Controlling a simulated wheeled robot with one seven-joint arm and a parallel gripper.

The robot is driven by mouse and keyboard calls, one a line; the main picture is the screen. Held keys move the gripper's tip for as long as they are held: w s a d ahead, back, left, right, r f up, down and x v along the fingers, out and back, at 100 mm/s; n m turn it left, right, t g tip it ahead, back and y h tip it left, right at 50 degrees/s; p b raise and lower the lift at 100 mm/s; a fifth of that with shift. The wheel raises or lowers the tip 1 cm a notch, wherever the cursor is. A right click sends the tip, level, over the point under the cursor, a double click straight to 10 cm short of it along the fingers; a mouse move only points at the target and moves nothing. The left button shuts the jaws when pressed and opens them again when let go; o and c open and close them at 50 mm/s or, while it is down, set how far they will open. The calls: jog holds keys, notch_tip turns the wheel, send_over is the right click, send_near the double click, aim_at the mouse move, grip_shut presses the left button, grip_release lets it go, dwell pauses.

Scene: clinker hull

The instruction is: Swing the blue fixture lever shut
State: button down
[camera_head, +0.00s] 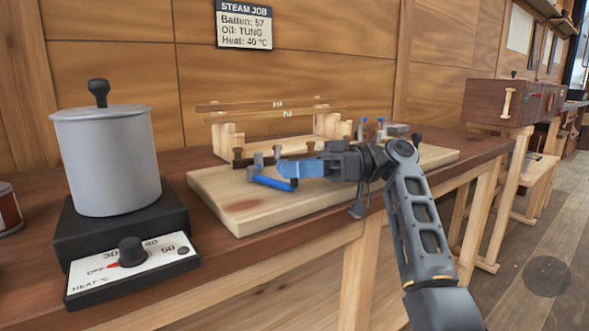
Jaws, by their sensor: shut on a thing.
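The blue fixture lever (272,184) is a short bright blue bar low at the front left of a pale wooden board (225,205). The jaws partly hide the lever and fixture, so the exact grip point does not show. The lever lies nearly level, pointing toward the front right.
A grey lidded pot (108,160) stands on a black heater with a dial (132,252) at left. Behind my gripper are a wooden rack with battens (275,106) and a second fixture with blue-topped pins (364,128). A brown chest (495,103) is at right.

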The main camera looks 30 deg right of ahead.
jog(key=c, duration=1.2)
grip_release()
jog(key=shift+w+d+r, duration=0.1)
jog(key=shift+r, duration=0.15)
jog(key=o, duration=0.4)
jog(key=shift+f, duration=0.15)
jog(key=v, duration=0.7)
jog(key=shift+d+p, duration=0.35)
jog(key=shift+c, duration=0.2)
